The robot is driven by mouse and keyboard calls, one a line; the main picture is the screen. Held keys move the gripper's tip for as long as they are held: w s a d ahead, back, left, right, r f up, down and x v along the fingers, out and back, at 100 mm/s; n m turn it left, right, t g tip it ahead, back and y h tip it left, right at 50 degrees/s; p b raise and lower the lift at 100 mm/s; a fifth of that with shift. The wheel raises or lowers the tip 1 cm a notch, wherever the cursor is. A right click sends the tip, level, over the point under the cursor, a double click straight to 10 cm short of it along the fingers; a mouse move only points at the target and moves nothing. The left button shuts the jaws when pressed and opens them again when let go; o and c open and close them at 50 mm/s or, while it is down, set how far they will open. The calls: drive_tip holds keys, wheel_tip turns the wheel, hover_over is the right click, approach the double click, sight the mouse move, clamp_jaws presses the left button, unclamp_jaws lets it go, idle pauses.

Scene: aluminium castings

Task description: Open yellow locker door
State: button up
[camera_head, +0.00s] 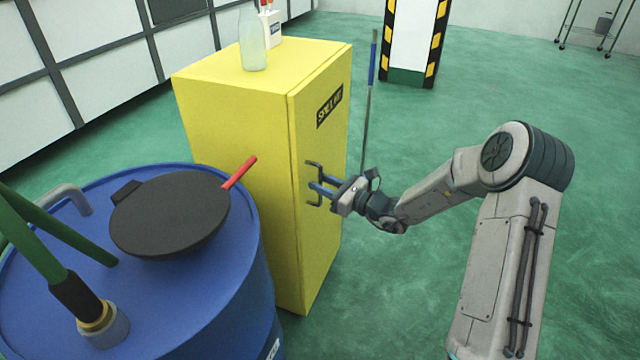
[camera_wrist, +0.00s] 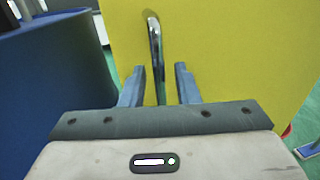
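The yellow locker (camera_head: 225,110) stands upright in the middle of the head view. Its door (camera_head: 322,170), with a dark label near the top, faces right and looks shut. A metal bar handle (camera_wrist: 155,50) runs vertically on the yellow door in the wrist view; in the head view the dark handle (camera_head: 311,163) shows near the door's left edge. My gripper (camera_head: 318,188) is at the handle, and its blue fingers (camera_wrist: 160,88) are apart, one on each side of the bar. I see gaps between the bar and both fingers. The bar's lower end is hidden behind my gripper.
A blue drum (camera_head: 180,310) with a black pan (camera_head: 170,215) and a green pipe (camera_head: 35,245) stands close on the left. A bottle (camera_head: 252,40) and a white box (camera_head: 270,28) stand on the locker. A striped pillar (camera_head: 412,40) is behind. Green floor at right is clear.

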drive_tip(key=shift+w+a, duration=0.3)
drive_tip(key=shift+a, duration=0.15)
